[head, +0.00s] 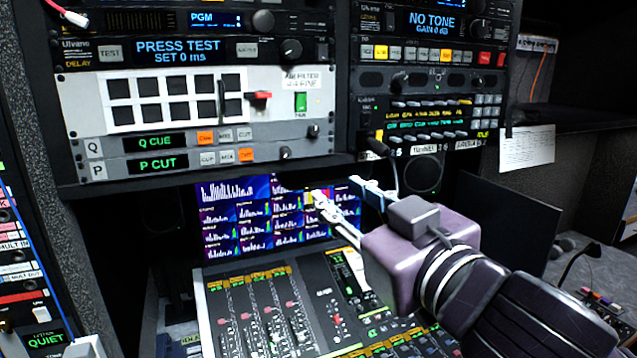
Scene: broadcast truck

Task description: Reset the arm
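My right arm comes in from the lower right. Its gripper (341,193) is raised over the audio mixing console (293,310), in front of the lit meter screen (237,215). Its two pale fingers point up and away and stand apart, with nothing seen between them. I cannot tell whether the fingertips touch the screen.
Equipment racks with buttons and displays fill the upper part, including a panel with a white grille (175,101) and a red lever (261,95). A paper note (527,148) hangs at the right. A dark panel (507,222) stands behind my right arm.

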